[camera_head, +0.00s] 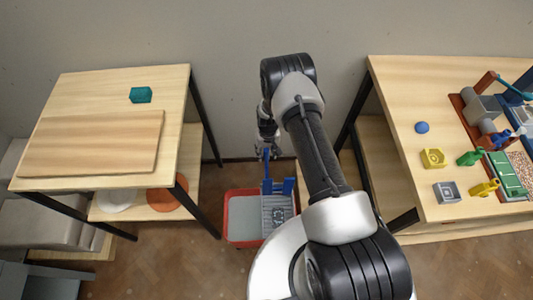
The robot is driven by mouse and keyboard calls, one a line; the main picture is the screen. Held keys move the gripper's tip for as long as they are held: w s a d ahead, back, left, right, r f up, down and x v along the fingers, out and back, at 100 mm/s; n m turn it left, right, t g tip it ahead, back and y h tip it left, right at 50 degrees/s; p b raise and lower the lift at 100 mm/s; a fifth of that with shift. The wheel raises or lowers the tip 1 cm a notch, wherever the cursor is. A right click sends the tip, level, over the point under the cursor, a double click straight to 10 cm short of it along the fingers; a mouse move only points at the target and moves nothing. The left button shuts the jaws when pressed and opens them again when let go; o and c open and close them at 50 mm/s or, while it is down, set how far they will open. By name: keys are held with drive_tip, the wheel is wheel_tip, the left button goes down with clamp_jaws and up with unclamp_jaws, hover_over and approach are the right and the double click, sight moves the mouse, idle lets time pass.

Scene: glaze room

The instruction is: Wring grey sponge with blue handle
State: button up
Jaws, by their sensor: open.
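A red tub (227,207) stands on the floor between the two tables. Its left part shows a flat grey surface. A ribbed grey piece (268,202) with blue uprights (289,186) sits at its right side. My gripper (267,147) is open above the tub's back edge, pointing down. A narrow upright blue piece (266,166) is just below it. I cannot tell whether this is the sponge's handle or part of the tub's blue frame, or whether the fingers touch it. No grey sponge shows clearly; a grey patterned patch lies against the ribs.
The left table holds a teal block (140,95) and a wooden board (90,142); its lower shelf holds an orange disc (168,194). The right table (410,85) holds a grey square block (446,192), a blue dome (422,127), and yellow and green pieces. Table legs flank the tub.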

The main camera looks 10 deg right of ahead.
drive_tip(key=shift+c, duration=0.2)
clamp_jaws()
idle(0.4)
